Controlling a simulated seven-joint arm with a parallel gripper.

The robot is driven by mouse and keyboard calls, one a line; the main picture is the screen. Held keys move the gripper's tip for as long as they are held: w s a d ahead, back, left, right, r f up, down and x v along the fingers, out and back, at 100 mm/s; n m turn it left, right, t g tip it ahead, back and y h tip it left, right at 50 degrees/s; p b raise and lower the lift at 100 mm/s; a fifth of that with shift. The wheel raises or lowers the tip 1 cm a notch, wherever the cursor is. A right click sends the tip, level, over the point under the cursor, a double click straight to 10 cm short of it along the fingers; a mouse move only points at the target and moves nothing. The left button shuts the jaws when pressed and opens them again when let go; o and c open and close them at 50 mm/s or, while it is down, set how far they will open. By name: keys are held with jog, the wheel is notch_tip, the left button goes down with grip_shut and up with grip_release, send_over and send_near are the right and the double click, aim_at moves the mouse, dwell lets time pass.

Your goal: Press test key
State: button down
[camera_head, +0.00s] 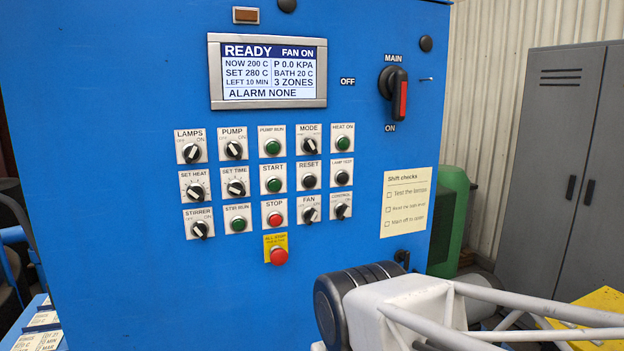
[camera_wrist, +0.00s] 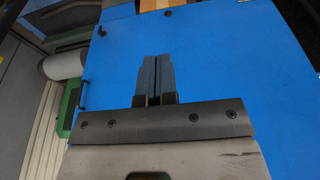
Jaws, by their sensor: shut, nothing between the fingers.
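The blue control panel (camera_head: 120,180) faces me in the head view. The lamp test key (camera_head: 342,179) is a black round button on a small white plate, at the right end of the middle row. The reset button (camera_head: 309,181) is just left of it and looks alike. My gripper (camera_wrist: 153,60) shows in the wrist view with its two fingers together and nothing between them. Blue surface lies behind the fingers; no key shows there. The fingers are not visible in the head view, so their distance from the key cannot be told.
The display (camera_head: 267,72) reads READY, FAN ON, ALARM NONE. The red-handled main switch (camera_head: 398,99) is at upper right. A shift checks note (camera_head: 408,202) is right of the keys. A red all stop button (camera_head: 278,256) sits below. A grey cabinet (camera_head: 560,160) stands at right.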

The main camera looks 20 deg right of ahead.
aim_at(343, 178)
jog(key=shift+w+r, duration=0.1)
jog(key=w+d+r+m+t+h, duration=0.2)
jog(key=w+d+r+m+t, duration=0.1)
jog(key=w+d+r, duration=0.4)
jog(key=w+d+r+m+t+h, duration=0.2)
jog(key=w+d+r, duration=0.5)
jog(key=w+r, duration=0.5)
notch_tip(343, 178, up, 2)
jog(key=shift+m+t+h, duration=0.4)
jog(key=shift+t+h, duration=0.3)
jog(key=shift+t, duration=0.1)
jog(key=shift+w, duration=0.25)
jog(key=shift+w, duration=4.2)
jog(key=shift+w, duration=0.8)
jog(key=shift+s, duration=0.75)
